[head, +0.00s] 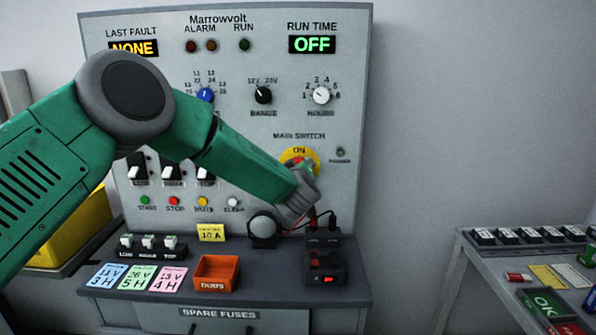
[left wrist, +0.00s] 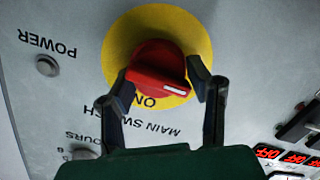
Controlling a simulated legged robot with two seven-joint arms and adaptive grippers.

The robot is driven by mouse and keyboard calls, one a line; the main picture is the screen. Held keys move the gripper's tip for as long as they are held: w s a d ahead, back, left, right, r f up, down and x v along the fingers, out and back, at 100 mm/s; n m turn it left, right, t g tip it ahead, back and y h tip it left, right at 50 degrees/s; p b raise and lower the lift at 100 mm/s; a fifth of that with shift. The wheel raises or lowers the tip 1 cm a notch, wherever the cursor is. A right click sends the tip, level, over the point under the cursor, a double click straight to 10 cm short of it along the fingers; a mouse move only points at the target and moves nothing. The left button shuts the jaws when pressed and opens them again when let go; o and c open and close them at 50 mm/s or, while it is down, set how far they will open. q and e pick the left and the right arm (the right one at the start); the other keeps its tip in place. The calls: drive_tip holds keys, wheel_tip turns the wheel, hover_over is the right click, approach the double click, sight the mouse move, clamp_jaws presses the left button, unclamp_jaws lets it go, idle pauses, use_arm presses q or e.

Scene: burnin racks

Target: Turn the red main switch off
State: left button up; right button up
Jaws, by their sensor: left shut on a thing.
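The red main switch (left wrist: 157,66) is a round knob with a raised bar on a yellow disc (left wrist: 118,45) on the grey panel. In the left wrist view, its white mark is at the bar's right end, near the upside-down ON label. In the head view, the yellow disc (head: 299,152) shows above my left gripper (head: 303,176), with only a little red visible. My left gripper (left wrist: 160,88) has one finger on each side of the knob and is shut on it. The fingertips are hard to see in the head view. My right gripper is not in view.
The panel's RUN TIME display (head: 312,44) reads OFF. An hours knob (head: 321,95) and a power button (head: 340,153) are near the switch. Below, the ledge holds an orange bin (head: 216,287) and a dark device with cables (head: 325,262). A side table (head: 480,262) stands right.

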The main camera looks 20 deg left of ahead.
use_arm(q)
drive_tip(key=shift+s+d+f, duration=0.1)
drive_tip(key=shift+d+f, duration=0.05)
drive_tip(key=shift+f, duration=0.25)
drive_tip(key=o, duration=0.9)
drive_tip(key=shift+o, duration=1)
drive_tip(key=shift+r, duration=0.15)
drive_tip(key=shift+r, duration=0.1)
drive_tip(key=shift+s+d+r, duration=0.1)
drive_tip(key=v, duration=1.1)
drive_tip(key=shift+s, duration=0.2)
